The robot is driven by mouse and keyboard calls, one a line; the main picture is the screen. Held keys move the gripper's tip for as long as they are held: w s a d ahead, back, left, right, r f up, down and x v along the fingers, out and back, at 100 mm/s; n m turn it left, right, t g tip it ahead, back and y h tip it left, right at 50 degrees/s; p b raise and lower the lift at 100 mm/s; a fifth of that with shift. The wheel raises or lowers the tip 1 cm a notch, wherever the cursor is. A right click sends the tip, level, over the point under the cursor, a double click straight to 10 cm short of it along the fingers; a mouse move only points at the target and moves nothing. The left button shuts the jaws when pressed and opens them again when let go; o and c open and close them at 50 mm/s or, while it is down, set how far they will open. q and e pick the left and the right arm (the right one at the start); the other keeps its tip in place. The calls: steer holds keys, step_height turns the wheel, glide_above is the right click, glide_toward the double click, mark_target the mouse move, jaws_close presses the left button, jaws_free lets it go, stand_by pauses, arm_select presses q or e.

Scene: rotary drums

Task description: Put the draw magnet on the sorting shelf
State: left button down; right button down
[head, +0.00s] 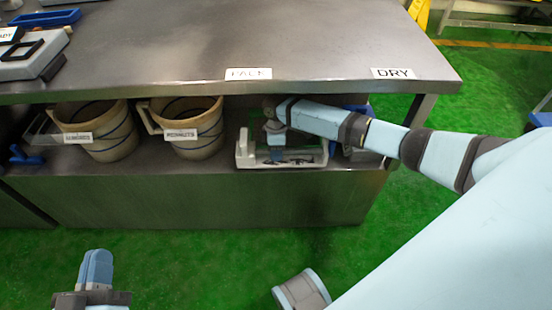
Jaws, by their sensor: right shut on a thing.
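My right arm reaches in from the right to the lower shelf (210,166) under the metal worktop. My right gripper (277,153) points down over a low pale tray-like thing (243,153) on that shelf. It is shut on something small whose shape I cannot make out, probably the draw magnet. The worktop edge and the arm leave this spot in shadow and partly hidden. My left gripper (95,265) is low at the left, over the green floor, with nothing visible in it. Its fingers are seen nearly side-on.
Two labelled tan jugs (108,133) (188,128) stand on the lower shelf left of my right gripper. A blue item (26,156) lies at their left. The worktop (200,45) overhangs the shelf, with PACK (249,73) and DRY (393,73) labels. A grey case (35,58) sits on it.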

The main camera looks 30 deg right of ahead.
steer(key=shift+w+d, duration=0.35)
steer(key=shift+w, duration=0.2)
step_height(320, 180, down, 3)
steer(key=shift+s+a+r+b, duration=0.1)
steer(key=shift+b, duration=1)
steer(key=shift+f, duration=0.35)
arm_select(q)
steer(key=shift+d+h, duration=0.3)
arm_select(e)
steer(key=shift+r, duration=0.1)
arm_select(q)
steer(key=shift+s, duration=0.1)
arm_select(e)
steer(key=c, duration=0.9)
jaws_free()
